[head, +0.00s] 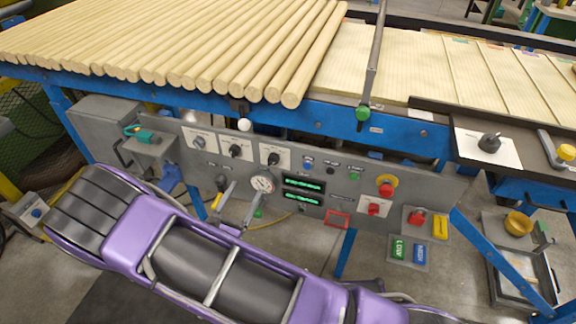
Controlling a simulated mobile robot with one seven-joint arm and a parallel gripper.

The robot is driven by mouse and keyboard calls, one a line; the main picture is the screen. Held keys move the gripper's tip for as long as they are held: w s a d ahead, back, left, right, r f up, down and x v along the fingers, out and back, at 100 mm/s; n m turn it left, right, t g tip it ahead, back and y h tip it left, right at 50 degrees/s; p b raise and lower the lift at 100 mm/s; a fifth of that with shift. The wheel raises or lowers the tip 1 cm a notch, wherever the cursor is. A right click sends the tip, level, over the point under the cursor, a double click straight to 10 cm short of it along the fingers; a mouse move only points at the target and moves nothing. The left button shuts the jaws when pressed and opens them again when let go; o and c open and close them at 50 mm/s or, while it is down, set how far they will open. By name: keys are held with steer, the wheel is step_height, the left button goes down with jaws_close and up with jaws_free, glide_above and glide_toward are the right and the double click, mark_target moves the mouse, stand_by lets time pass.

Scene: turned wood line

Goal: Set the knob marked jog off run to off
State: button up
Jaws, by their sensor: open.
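The grey control panel (330,180) hangs under the blue conveyor frame. Three knobs on white plates sit in its upper left: a grey one (198,142), a black one (235,151) and another black one (273,159). A larger dark knob (489,142) sits on a white plate at the far right. A red knob (374,208) on a pale plate is lower on the panel. The lettering is too small to read, so I cannot tell which knob is marked jog off run, or its setting. My purple arm crosses the foreground; my gripper's fingers do not show.
A red button on yellow (386,185), a round gauge (262,183) and green displays (303,191) are on the panel. Wooden rods (190,50) lie above it. A grey box with a teal part (140,133) juts out at left. A yellow cup (518,223) is at right.

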step_height(320, 180, down, 3)
steer(key=s+d, duration=0.1)
steer(key=s, duration=0.1)
glide_toward(271, 163)
steer(key=x, duration=0.9)
steer(key=shift+w+d, duration=0.15)
steer(key=shift+w, duration=0.1)
steer(key=shift+n, duration=0.3)
jaws_close()
